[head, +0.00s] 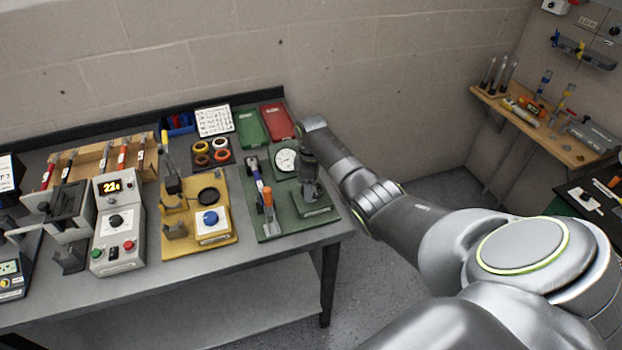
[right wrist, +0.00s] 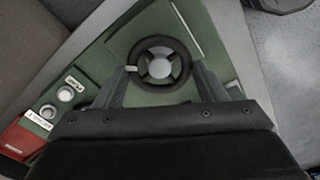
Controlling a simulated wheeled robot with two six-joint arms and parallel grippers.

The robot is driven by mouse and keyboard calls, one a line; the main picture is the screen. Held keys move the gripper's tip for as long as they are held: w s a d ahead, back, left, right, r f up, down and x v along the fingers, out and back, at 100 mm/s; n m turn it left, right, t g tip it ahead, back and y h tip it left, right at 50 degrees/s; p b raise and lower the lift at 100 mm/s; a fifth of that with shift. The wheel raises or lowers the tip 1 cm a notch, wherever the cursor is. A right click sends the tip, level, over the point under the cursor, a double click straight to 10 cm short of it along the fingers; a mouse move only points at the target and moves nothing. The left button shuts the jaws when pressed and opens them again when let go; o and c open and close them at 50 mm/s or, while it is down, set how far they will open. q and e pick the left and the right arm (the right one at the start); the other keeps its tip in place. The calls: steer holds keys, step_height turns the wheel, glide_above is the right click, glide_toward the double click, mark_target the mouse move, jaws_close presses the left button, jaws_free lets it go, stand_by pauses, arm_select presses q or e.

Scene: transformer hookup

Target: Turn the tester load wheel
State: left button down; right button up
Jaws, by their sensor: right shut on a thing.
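The tester load wheel (right wrist: 160,44) is a dark ring with spokes and a pale hub, with a small light handle or mark on its left rim. It sits on the green tester board (right wrist: 206,32). In the right wrist view the two fingers of my right gripper (right wrist: 162,72) lie either side of the wheel, shut on it. In the head view my right gripper (head: 308,172) is over the right part of the green board (head: 268,228) and hides the wheel. A round white gauge (head: 285,160) stands beside the gripper. My left gripper is not in view.
A yellow fixture (head: 225,232) with a blue knob and a white meter box (head: 117,222) stand further left. Floor is clear right of the bench.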

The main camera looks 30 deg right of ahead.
steer(key=m+p, duration=0.1)
steer(key=m, duration=0.2)
steer(key=shift+r, duration=0.15)
steer(key=m, duration=0.2)
steer(key=shift+w+d+m, duration=0.1)
steer(key=shift+m, duration=0.2)
steer(key=m, duration=0.4)
steer(key=shift+d, duration=0.1)
steer(key=shift+m, duration=2.1)
steer(key=o, duration=1)
